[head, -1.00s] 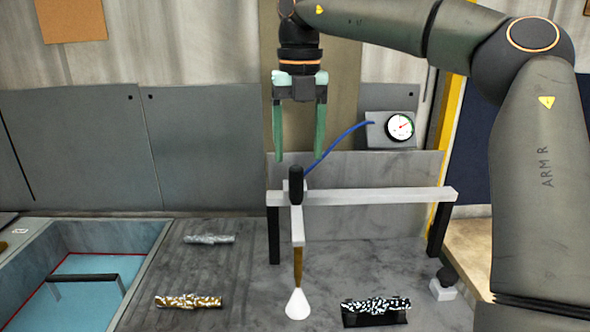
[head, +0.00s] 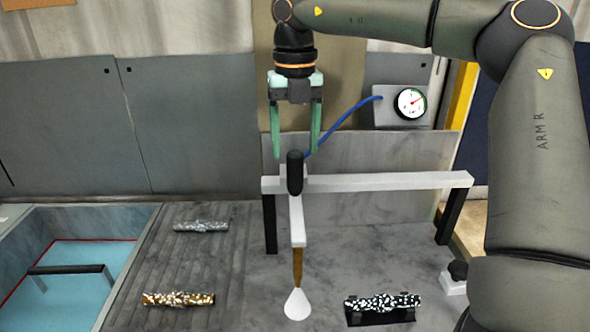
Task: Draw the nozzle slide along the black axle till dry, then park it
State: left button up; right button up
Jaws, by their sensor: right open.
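The nozzle slide (head: 297,235) hangs on a pale rail, with a dark upright handle (head: 295,173) on top. Its brown nozzle points down, with a white cone (head: 297,305) below it. The black axle (head: 383,302), covered in white specks, lies on a black cradle to the right of the cone. My right gripper (head: 296,151) is open and points down, its green fingertips on either side of the handle's top. I cannot tell whether they touch it. My left gripper is not in view.
The pale rail (head: 400,181) stands on black posts. A brown speckled axle (head: 178,299) and a grey one (head: 201,226) lie on the ribbed surface at left. A blue-floored basin (head: 70,262) is further left. A blue hose runs to a gauge (head: 411,103). A black knob (head: 458,270) sits at right.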

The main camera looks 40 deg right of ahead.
aim_at(295, 170)
notch_tip(295, 170, down, 6)
jog(key=shift+f, duration=0.1)
dwell(0.4)
grip_shut()
dwell(0.3)
dwell(0.9)
